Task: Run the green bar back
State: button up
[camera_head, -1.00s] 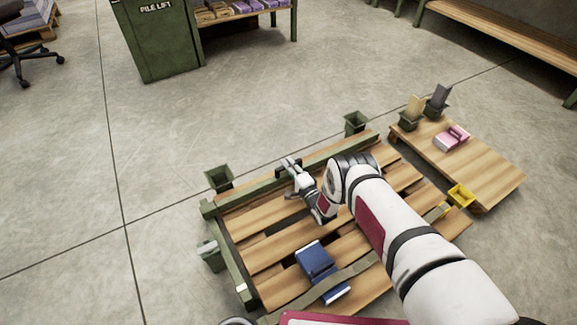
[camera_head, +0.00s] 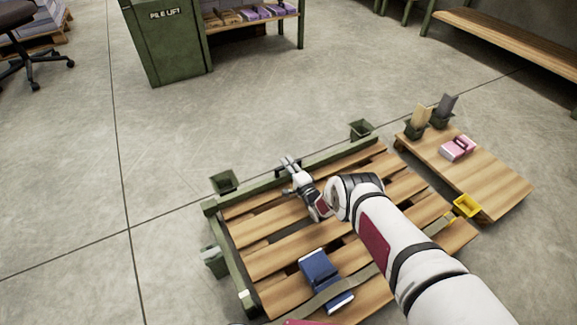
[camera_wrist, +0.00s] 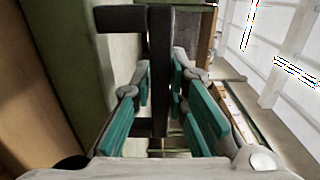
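The green bar (camera_head: 340,151) lies across the far side of the slatted wooden pallet (camera_head: 262,262). A dark handle (camera_wrist: 160,75) on it shows in the wrist view, between my two teal-padded fingers. My gripper (camera_head: 289,164) is at the handle near the middle of the bar, and the pads appear closed on it from both sides. The bar's green face (camera_wrist: 65,55) fills the left of the wrist view. The exact contact at the pads is hard to see.
A blue book (camera_head: 327,279) lies on the pallet by a strap. Green bins (camera_head: 224,181) and (camera_head: 361,130) stand beyond the bar.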

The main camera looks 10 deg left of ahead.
jog(key=o, duration=0.3)
jog(key=shift+a, duration=0.1)
jog(key=v, duration=1.2)
jog(key=shift+w, duration=0.1)
